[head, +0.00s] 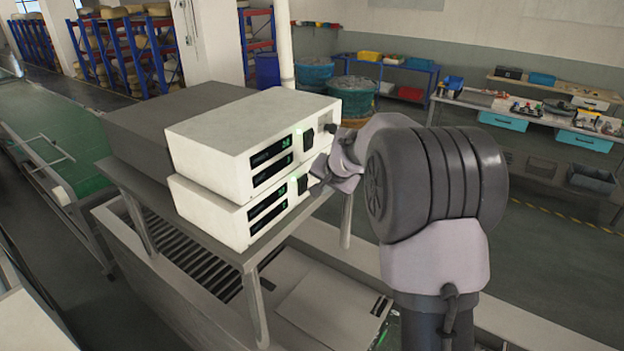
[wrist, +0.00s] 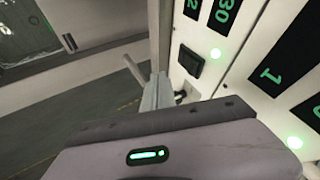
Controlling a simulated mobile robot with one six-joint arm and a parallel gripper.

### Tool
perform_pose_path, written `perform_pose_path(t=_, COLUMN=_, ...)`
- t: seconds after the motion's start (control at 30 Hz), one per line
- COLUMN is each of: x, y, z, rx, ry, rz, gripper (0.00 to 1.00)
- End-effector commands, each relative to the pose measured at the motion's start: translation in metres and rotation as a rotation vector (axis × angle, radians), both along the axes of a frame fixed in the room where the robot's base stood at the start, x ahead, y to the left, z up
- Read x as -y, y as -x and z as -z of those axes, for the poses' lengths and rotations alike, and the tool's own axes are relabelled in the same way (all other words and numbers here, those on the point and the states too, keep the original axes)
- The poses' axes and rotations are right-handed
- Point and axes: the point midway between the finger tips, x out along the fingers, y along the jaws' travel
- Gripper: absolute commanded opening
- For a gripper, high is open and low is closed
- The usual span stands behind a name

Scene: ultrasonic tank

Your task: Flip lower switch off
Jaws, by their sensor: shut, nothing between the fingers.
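Two white control boxes are stacked: the upper box (head: 225,130) and the lower box (head: 225,210). The lower switch (head: 303,184) is a black rocker on the right of the lower box's front, partly covered by my gripper. It appears to be the black rocker (wrist: 188,62) in the wrist view, beside a lit green lamp (wrist: 215,53). The upper switch (head: 308,138) sits above. My gripper (head: 318,177) is shut and empty, close to the front by the lower switch. In the wrist view its fingers (wrist: 157,94) show just below the rocker; contact cannot be told.
The boxes stand on a grey metal stand (head: 150,193) over a tank with slatted rollers (head: 195,260). A dark grey box (head: 150,115) is behind them. A round post stands close behind my gripper. Open floor lies to the right.

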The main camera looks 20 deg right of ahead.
Motion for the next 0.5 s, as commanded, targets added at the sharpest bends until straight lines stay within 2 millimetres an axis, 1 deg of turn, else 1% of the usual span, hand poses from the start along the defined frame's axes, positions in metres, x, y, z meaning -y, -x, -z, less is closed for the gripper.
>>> perform_pose_path(t=0.03, x=0.000, y=-0.006, z=0.007, rx=-0.003, ry=0.000, rz=0.000, gripper=0.00)
perform_pose_path(t=0.13, x=-0.011, y=-0.020, z=0.000, rx=0.001, ry=0.001, rz=-0.002, gripper=0.00)
perform_pose_path(t=0.23, x=-0.017, y=-0.030, z=-0.001, rx=0.001, ry=0.001, rz=0.000, gripper=0.00)
perform_pose_path(t=0.37, x=-0.022, y=-0.036, z=0.000, rx=0.001, ry=0.001, rz=0.000, gripper=0.00)
perform_pose_path(t=0.5, x=-0.023, y=-0.038, z=0.001, rx=0.001, ry=0.001, rz=0.001, gripper=0.00)
